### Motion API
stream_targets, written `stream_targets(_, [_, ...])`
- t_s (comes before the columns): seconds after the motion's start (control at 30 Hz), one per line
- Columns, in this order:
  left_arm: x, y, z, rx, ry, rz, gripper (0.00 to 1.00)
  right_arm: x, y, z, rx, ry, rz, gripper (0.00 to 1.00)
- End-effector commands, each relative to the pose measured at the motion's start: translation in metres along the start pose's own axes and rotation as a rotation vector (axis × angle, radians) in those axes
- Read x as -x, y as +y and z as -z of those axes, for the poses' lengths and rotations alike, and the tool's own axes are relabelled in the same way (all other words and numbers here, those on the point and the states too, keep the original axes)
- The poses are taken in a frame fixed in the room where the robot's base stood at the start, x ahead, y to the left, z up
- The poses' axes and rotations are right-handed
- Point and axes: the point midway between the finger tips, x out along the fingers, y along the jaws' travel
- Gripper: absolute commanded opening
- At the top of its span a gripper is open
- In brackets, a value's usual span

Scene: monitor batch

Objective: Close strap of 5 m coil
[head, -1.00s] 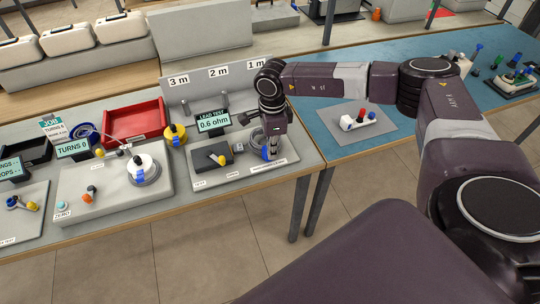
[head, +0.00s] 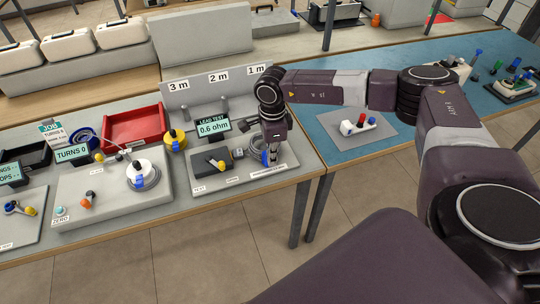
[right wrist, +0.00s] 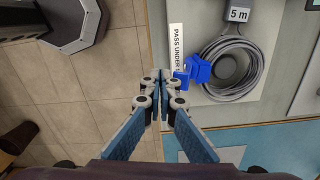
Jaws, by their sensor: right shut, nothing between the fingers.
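My left gripper is not in view.
A lead tester (head: 212,127) reading 0.6 ohm stands left of the coil. Further left are a winder (head: 140,168) with another coil and a red tray (head: 133,124). The table's front edge is close to the gripper. A blue mat (head: 365,150) lies right.

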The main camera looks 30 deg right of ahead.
Motion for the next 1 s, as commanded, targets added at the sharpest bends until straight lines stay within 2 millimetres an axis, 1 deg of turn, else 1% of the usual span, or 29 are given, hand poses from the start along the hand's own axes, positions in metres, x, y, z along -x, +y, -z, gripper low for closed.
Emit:
stream_targets(0.47, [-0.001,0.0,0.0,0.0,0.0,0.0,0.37,0.0,-0.001,0.0,0.0,0.0,0.0,0.0])
stream_targets(0.73, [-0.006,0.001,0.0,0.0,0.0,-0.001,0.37,0.004,-0.013,0.0,-0.001,0.0,0.002,0.0])
stream_targets(1.0, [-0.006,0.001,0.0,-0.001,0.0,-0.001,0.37,0.006,-0.015,0.0,0.0,0.0,0.0,0.0])
